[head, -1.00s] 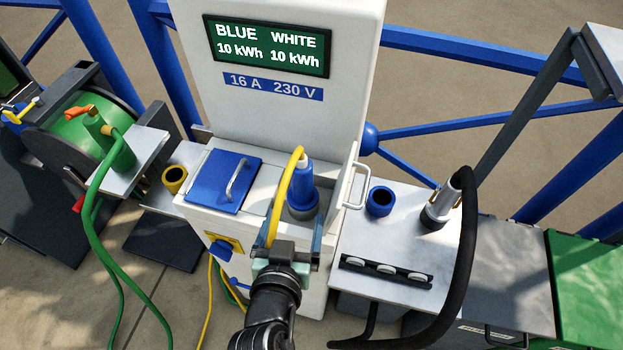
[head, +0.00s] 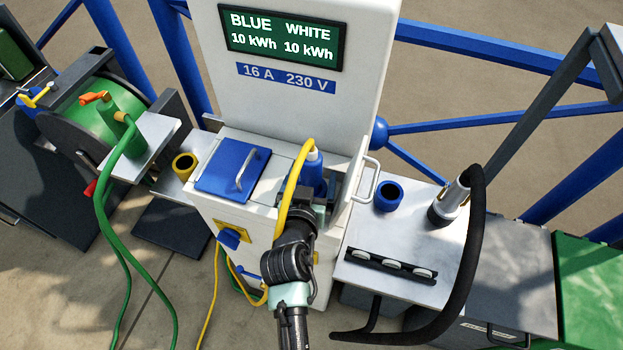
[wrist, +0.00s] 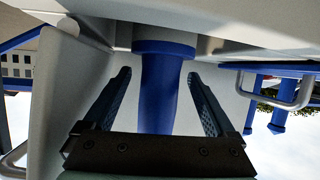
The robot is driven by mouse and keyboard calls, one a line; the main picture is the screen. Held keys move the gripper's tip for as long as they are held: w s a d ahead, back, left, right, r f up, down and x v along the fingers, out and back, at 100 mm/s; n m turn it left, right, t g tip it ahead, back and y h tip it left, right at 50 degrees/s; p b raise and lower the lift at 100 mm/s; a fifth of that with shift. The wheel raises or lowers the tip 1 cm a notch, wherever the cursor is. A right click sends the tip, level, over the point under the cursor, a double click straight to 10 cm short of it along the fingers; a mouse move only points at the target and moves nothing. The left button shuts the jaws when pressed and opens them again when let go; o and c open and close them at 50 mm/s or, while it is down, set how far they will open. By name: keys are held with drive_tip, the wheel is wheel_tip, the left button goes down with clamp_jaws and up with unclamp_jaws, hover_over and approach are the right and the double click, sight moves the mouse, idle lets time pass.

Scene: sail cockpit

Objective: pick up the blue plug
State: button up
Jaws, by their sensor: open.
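The blue plug (head: 312,174) stands upright in a recess of the white power pedestal (head: 290,75), with a yellow cable (head: 291,190) curving from its top. In the wrist view the plug's blue body (wrist: 162,90) lies between the two fingers of my gripper (wrist: 160,88). The fingers are open, with a gap on each side of the plug. In the head view my gripper (head: 318,196) is at the recess in front of the plug and hides its lower part.
A blue lid (head: 233,171) with a handle is left of the recess. A white handle (head: 369,181) stands close on the right. A green-hosed reel (head: 92,128) is at left.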

sight(311, 149)
clamp_jaws()
drive_tip(key=shift+r, duration=0.1)
idle(0.4)
drive_tip(key=shift+r, duration=0.1)
wheel_tip(311, 149, up, 10)
drive_tip(key=shift+r+p, duration=0.2)
drive_tip(key=shift+p, duration=0.65)
drive_tip(key=shift+r+p, duration=1)
drive_tip(key=shift+r, duration=0.2)
